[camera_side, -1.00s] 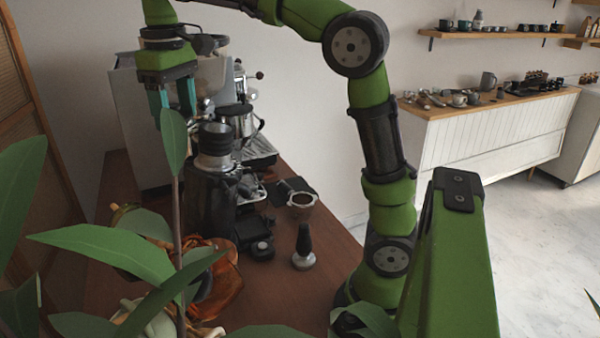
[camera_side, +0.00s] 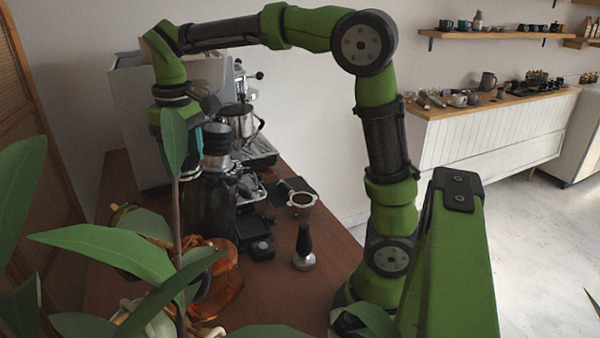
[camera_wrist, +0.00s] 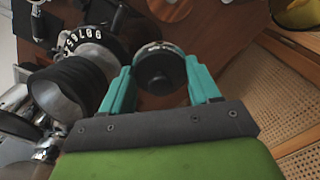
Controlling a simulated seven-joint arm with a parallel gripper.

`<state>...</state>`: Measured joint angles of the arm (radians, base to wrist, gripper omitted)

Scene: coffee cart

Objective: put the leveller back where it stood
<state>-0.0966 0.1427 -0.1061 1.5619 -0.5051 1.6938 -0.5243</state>
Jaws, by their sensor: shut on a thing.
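My gripper (camera_wrist: 158,76) is shut on the leveller (camera_wrist: 155,66), a round black piece with a silvery marked rim, held between the teal fingers in the wrist view. In the side view my gripper (camera_side: 190,145) points down beside the black grinder, partly behind a plant leaf.
The grinder (camera_wrist: 72,82), with a numbered dial, stands close left of my fingers in the wrist view. A tamper (camera_side: 304,250) and a portafilter (camera_side: 301,200) with grounds are on the counter. An amber glass vessel (camera_side: 228,285) stands in front. Plant leaves (camera_side: 95,248) cover the foreground.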

